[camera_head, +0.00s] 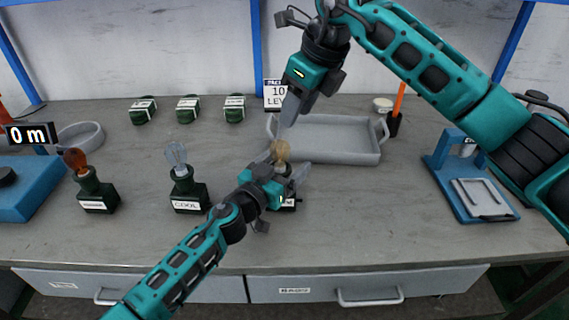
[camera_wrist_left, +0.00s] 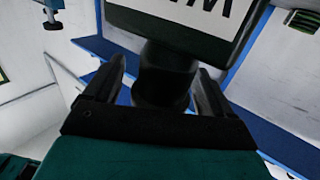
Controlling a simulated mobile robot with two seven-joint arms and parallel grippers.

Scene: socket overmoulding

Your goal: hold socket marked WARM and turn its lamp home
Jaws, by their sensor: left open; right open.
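The WARM socket (camera_head: 289,205) is a dark green block at the middle of the bench, mostly hidden behind my left gripper. Its pale yellow lamp (camera_head: 281,150) stands upright in it. In the left wrist view the dark socket neck (camera_wrist_left: 163,75) stands between the fingers, and its white label (camera_wrist_left: 185,12) shows only partly, ending in an M. My left gripper (camera_head: 287,170) is open, with a finger on each side of the neck; contact cannot be told. My right gripper (camera_head: 289,112) is open and empty, pointing down above the lamp, apart from it.
The COOL socket (camera_head: 187,197) with a clear bluish lamp (camera_head: 176,156) and another socket (camera_head: 97,197) with an amber lamp (camera_head: 75,160) stand to the left. A grey tray (camera_head: 340,157) lies just behind. A blue stand (camera_head: 468,195) is at right. Several green blocks (camera_head: 188,108) line the back.

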